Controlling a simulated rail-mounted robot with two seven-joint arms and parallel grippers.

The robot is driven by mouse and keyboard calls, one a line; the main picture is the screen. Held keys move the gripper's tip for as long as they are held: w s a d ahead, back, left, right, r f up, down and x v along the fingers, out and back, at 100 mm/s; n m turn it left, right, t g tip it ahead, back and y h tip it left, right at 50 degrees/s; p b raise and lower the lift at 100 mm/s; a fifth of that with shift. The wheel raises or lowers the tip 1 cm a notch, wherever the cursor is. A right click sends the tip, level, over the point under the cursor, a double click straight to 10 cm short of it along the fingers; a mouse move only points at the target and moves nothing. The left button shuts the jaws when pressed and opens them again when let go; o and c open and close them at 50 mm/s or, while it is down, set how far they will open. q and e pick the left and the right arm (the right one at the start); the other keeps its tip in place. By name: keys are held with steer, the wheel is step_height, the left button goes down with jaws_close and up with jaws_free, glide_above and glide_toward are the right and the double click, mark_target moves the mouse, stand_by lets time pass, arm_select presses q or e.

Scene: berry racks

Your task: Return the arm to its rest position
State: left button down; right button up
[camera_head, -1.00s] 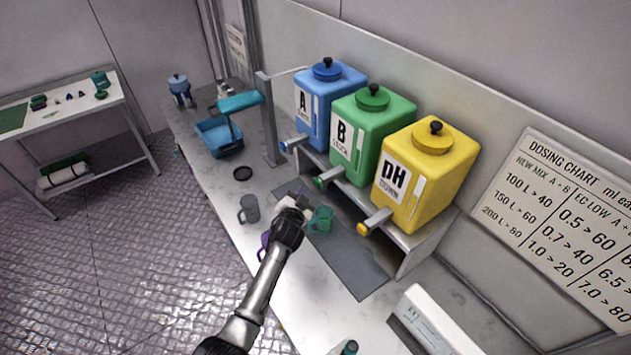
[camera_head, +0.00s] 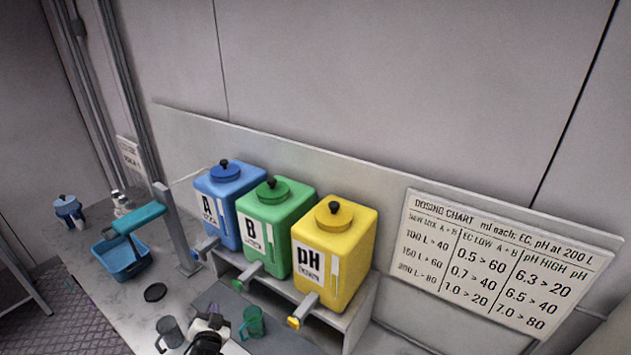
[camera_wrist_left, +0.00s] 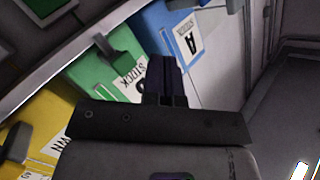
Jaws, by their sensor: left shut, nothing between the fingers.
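My left gripper (camera_head: 213,310) shows at the bottom of the head view, over the bench in front of the dispensers. Its dark fingers (camera_wrist_left: 166,75) are together and empty in the left wrist view. A grey mug (camera_head: 169,332) stands to its left and a green mug (camera_head: 252,322) to its right; the gripper is not seen holding either. Most of my left arm is below the head view's edge. My right gripper is not in view.
Blue (camera_head: 232,205), green (camera_head: 277,228) and yellow (camera_head: 335,255) dispensers stand on a raised shelf behind the gripper, taps facing out. A blue basin (camera_head: 121,262) under a teal-armed post (camera_head: 177,228) and a black disc (camera_head: 155,292) are left. A dosing chart (camera_head: 503,262) leans at right.

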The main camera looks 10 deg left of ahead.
arm_select(q)
step_height(320, 180, down, 3)
steer(key=s+a+n+g, duration=0.2)
steer(key=s+n+g, duration=0.1)
steer(key=g, duration=0.2)
steer(key=s+d+r+n+g+h, duration=0.1)
steer(key=s+d+r, duration=0.1)
steer(key=d+r, duration=0.15)
steer(key=s+d+r+n+h, duration=0.1)
steer(key=s+d+r, duration=0.15)
steer(key=r, duration=0.25)
steer(key=s+d+r+m+g+h+p, duration=0.1)
steer(key=s+d+r+m+h+p, duration=0.25)
steer(key=s+d, duration=0.75)
steer(key=s+d+f+g+p, duration=0.1)
steer(key=s+f+g, duration=0.1)
steer(key=s, duration=0.8)
steer(key=s+d+f+m+g+h+p, duration=0.1)
steer(key=s+f, duration=0.3)
steer(key=s, duration=0.7)
steer(key=shift+d+g, duration=0.55)
steer(key=shift+g, duration=0.15)
steer(key=shift+f, duration=0.1)
